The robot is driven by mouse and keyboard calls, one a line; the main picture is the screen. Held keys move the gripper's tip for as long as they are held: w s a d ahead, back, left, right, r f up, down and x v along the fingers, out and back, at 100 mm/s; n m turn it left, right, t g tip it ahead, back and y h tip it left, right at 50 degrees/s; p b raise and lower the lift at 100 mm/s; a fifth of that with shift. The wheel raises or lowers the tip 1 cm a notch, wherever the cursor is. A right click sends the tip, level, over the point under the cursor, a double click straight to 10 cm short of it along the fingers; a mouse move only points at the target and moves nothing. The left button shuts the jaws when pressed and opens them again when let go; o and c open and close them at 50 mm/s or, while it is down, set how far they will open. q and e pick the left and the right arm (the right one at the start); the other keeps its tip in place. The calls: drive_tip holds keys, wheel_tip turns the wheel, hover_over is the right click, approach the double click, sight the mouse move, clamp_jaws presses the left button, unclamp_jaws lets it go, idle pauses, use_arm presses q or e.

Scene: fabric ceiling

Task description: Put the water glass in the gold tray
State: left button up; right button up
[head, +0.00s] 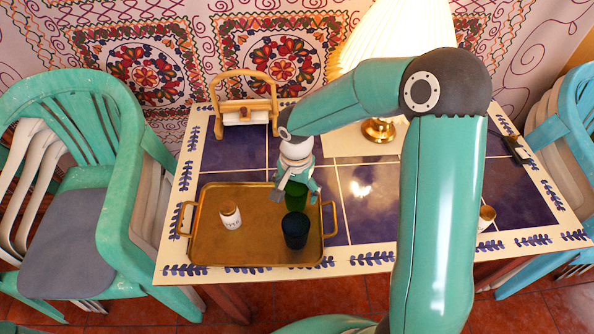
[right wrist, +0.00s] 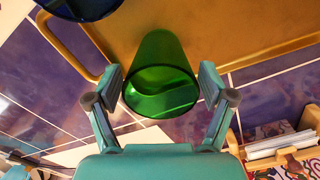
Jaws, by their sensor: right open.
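A green glass (head: 296,200) is at the right back part of the gold tray (head: 260,257), just behind a dark blue glass (head: 295,232) in the tray. My right gripper (head: 297,190) is open above the tray, its fingers on either side of the green glass. In the right wrist view the green glass (right wrist: 160,62) is between the open fingers (right wrist: 161,84), with gaps visible on both sides. Its rim faces the camera and its base overlaps the tray (right wrist: 200,35). I cannot tell whether the base touches the tray. My left gripper is not in view.
A small white jar (head: 231,216) stands in the tray's left half. A wooden holder (head: 245,115) and a lamp (head: 379,129) stand at the back of the tiled table (head: 359,205). Another small jar (head: 487,216) is at the right. Chairs flank the table.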

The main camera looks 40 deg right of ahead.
wheel_tip(320, 180, up, 10)
drive_tip(key=shift+r, duration=0.25)
idle(0.5)
